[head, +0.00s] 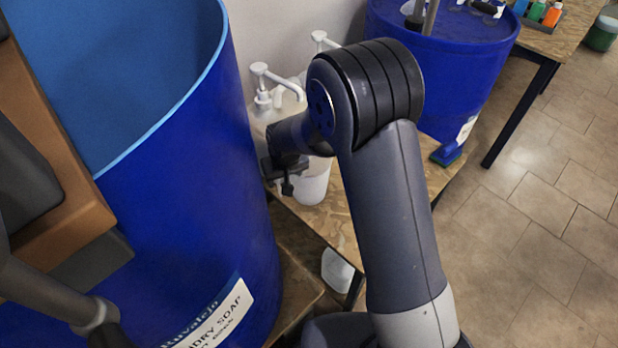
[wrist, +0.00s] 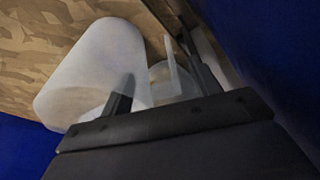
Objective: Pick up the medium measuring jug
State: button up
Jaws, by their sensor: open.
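A large whitish translucent jug (wrist: 88,72) lies across the left of the wrist view, apparently tilted by the camera angle. A smaller clear jug (wrist: 160,80) with an upright flat part, perhaps its handle, shows between the fingers. I cannot tell for sure which is the medium one. My gripper (wrist: 157,62) is open; its left finger overlaps the large jug and its right finger is beside the smaller one. In the head view my gripper (head: 285,180) is low over the wooden table, beside a white jug (head: 313,187). My wrist hides much there.
A large open blue drum (head: 200,180) stands close on the left. White pump dispensers (head: 262,88) stand behind my gripper on the wooden table (head: 340,215). Another blue drum (head: 465,75) stands at the back. A white container (head: 338,270) is below the table; tiled floor is free at right.

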jog(key=shift+w+a+f, duration=0.1)
jog(key=shift+w+f, duration=0.1)
jog(key=shift+f, duration=0.5)
jog(key=shift+c, duration=0.2)
grip_shut()
jog(key=shift+r, duration=0.15)
